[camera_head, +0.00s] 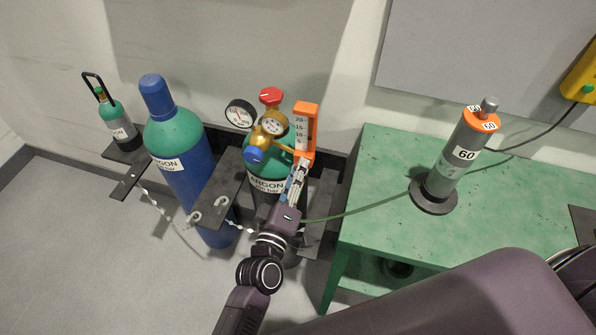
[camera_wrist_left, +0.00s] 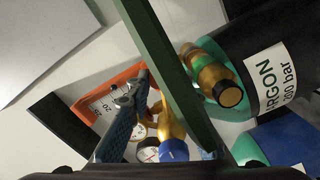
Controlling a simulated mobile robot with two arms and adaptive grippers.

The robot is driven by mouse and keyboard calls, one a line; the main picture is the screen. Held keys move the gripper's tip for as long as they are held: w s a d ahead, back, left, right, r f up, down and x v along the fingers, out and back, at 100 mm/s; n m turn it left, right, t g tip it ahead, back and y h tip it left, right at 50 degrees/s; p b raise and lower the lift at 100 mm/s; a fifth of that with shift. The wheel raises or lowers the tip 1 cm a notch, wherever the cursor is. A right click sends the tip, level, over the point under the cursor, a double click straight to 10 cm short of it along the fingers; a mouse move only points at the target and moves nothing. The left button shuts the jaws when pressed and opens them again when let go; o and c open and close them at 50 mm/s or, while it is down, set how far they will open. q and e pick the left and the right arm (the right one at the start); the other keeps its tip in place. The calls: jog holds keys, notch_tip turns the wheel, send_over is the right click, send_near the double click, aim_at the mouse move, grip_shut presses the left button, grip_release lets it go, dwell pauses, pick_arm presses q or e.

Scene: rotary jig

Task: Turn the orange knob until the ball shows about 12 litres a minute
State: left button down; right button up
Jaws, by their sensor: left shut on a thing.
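The flowmeter has an orange frame (camera_head: 307,112) and a white scale marked 20 and 15, with lower figures too small to read surely. It stands at the right of the brass regulator (camera_head: 272,124). The wrist view shows the orange frame (camera_wrist_left: 88,93) tilted, with its scale partly covered. My right gripper is not in view.
A green argon cylinder (camera_head: 262,166) carries the regulator, with two gauges and a red cap (camera_head: 270,96). A blue argon cylinder (camera_head: 185,185) stands left. A green hose (camera_head: 350,212) runs to a grey tube stand (camera_head: 455,160) on the green table (camera_head: 385,200).

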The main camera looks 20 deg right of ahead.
pick_arm(q)
jog(key=shift+n, duration=0.7)
jog(key=c, duration=2)
grip_release()
jog(key=v, duration=1.2)
